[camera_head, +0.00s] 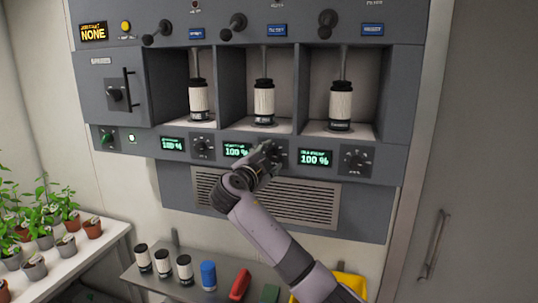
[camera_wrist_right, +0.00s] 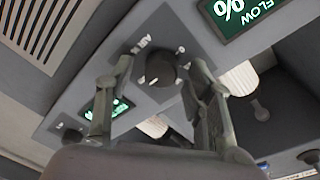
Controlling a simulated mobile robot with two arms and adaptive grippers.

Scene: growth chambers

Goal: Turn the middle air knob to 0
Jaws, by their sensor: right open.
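The middle air knob (camera_wrist_right: 156,68) is a dark round knob on a grey panel plate with pale marks around it, seen in the wrist view. My right gripper (camera_wrist_right: 163,64) is open, with one finger on each side of this knob; I cannot tell whether they touch it. In the head view my right gripper (camera_head: 268,154) covers most of the middle knob. The middle display (camera_head: 237,150), left of that knob, reads 100 % and is partly covered by my gripper. My left gripper is not in view.
The left knob (camera_head: 202,147) and right knob (camera_head: 356,160) flank the middle one; the left display (camera_head: 172,144) and right display (camera_head: 315,158) read 100 %. White canisters (camera_head: 264,103) stand in the bays above. A vent grille (camera_head: 310,203) lies below, above a shelf with a blue bottle (camera_head: 208,275).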

